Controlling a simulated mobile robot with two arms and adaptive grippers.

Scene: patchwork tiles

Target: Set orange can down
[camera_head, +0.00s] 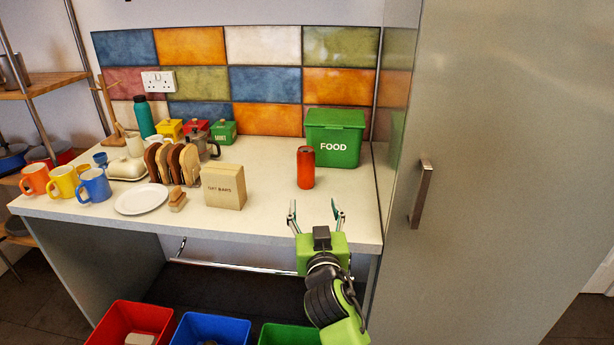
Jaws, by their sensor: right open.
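The orange can (306,168) stands upright on the white counter (270,212), in front of the green FOOD bin. My right gripper (316,208) is at the counter's front edge, with its fingers spread apart and nothing between them. It is nearer to me than the can and apart from it. My left gripper is not in the head view.
An oat bars box (224,186) stands left of the can. The green FOOD bin (335,137) is behind it. A white plate (141,199), mugs and a toast rack fill the left side. A tall grey cabinet (490,170) bounds the right.

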